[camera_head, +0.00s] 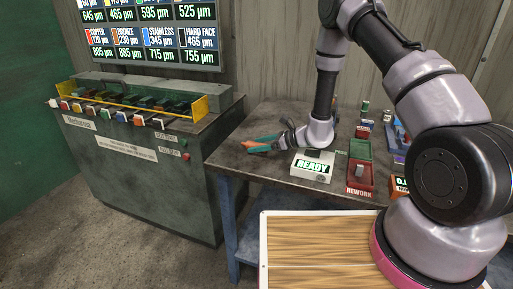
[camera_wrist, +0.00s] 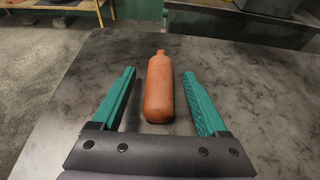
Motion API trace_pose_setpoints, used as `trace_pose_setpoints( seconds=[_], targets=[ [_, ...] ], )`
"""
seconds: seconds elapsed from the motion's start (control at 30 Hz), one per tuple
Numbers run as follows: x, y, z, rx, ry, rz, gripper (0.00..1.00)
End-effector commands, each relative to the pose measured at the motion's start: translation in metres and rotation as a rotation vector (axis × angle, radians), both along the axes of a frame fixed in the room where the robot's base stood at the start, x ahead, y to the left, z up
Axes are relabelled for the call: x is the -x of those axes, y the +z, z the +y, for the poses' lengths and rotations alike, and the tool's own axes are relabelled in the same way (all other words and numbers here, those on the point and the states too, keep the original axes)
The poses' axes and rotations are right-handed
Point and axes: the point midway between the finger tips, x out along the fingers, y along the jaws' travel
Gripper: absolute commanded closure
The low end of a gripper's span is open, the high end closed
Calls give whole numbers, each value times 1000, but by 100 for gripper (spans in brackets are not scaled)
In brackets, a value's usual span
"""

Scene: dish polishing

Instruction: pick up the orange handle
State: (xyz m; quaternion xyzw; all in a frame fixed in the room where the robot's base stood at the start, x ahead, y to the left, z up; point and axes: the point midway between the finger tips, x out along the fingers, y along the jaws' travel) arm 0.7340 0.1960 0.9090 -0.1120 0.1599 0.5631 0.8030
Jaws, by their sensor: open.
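The orange handle (camera_wrist: 158,92) lies on the dark table top in the wrist view, its narrow neck pointing away from me. My gripper (camera_wrist: 160,82) is open, with one teal finger on each side of the handle and a visible gap on both sides. The fingers do not appear to touch it. In the head view the handle (camera_head: 249,144) is a small orange spot beside my teal gripper (camera_head: 262,145) near the left end of the table. I cannot tell the exact height of the fingers above the table.
A white box reading READY (camera_head: 312,166) stands right of my gripper. A red REWORK tray (camera_head: 360,178) and several small items are farther right. The table around the handle is clear.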

Motion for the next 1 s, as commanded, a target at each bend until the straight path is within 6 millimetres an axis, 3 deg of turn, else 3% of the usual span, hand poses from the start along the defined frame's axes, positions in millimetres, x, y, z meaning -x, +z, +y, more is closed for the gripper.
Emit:
trace_pose_setpoints(
  seconds=[0.27,0.47,0.5,1.0],
  targets=[
    [-3,-3,8,0,-1,0,24],
    [-3,-3,8,0,-1,0,96],
    [-3,-3,8,0,-1,0,100],
    [-3,-3,7,0,-1,0,100]
  ],
)
